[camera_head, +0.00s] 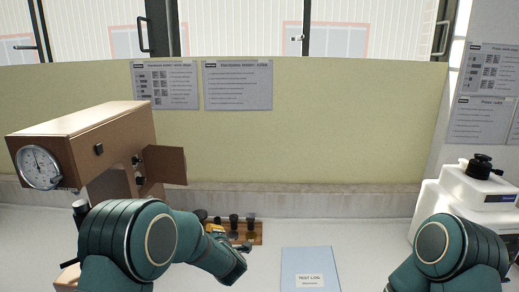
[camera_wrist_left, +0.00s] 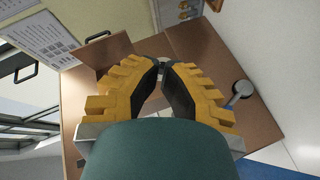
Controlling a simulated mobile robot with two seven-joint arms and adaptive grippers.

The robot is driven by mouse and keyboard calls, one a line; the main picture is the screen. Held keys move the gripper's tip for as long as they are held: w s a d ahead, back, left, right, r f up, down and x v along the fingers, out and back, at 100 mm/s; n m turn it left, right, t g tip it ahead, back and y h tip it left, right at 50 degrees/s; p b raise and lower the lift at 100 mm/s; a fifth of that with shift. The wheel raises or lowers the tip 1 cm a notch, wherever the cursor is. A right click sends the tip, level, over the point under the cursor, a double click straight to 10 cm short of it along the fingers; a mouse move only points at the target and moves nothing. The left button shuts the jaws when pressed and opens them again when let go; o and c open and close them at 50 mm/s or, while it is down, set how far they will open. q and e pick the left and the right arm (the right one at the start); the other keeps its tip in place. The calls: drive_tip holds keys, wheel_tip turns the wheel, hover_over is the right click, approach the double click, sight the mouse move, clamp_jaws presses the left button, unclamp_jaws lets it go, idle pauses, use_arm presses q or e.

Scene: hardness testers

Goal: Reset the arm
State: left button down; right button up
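In the left wrist view my left gripper (camera_wrist_left: 164,70) has yellow ribbed fingers with black pads. The fingertips come very close together or touch, in front of the brown hardness tester (camera_wrist_left: 210,60). I cannot tell whether anything is between them. The tester (camera_head: 75,135) also stands at the left in the head view, with a round dial and an open side flap (camera_head: 164,165). My right arm shows at the lower right; its gripper is out of view.
A wooden tray (camera_head: 257,232) with several small dark and brass parts lies partly behind my left arm. A blue test log (camera_head: 310,265) lies on the white bench at front centre. Bench around the log is clear.

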use_arm(q)
drive_tip(key=s+f+m+g+h, duration=0.1)
drive_tip(key=s+f+m+h, duration=0.1)
drive_tip(key=s+f, duration=0.3)
drive_tip(key=s+d+f+m+g+h, duration=0.1)
drive_tip(key=s+f+m+g+h, duration=0.1)
drive_tip(key=s+f+m, duration=0.2)
drive_tip(key=s+f+m+g+h, duration=0.2)
drive_tip(key=s+f, duration=0.3)
drive_tip(key=f, duration=0.4)
drive_tip(key=shift+s+d+m, duration=0.25)
drive_tip(key=shift+s+m, duration=0.1)
drive_tip(key=shift+m, duration=0.25)
drive_tip(key=s+f+m+g, duration=0.1)
drive_tip(key=s, duration=0.2)
drive_tip(key=s+d+f+m+g+h, duration=0.1)
drive_tip(key=s+f, duration=0.1)
drive_tip(key=s, duration=0.1)
drive_tip(key=s+f+m+g+h, duration=0.1)
drive_tip(key=s, duration=0.2)
drive_tip(key=shift+s+d+f+m+g+b, duration=0.25)
drive_tip(key=shift+s+f+m+g+b, duration=0.05)
drive_tip(key=shift+s+f+b, duration=0.1)
drive_tip(key=s+d+f+m+g+h, duration=0.1)
drive_tip(key=s+d+m+g+h, duration=0.1)
drive_tip(key=s, duration=0.9)
drive_tip(key=shift+f+m+g, duration=0.2)
drive_tip(key=shift+m+g, duration=0.4)
drive_tip(key=shift+m, duration=0.2)
drive_tip(key=shift+d, duration=0.1)
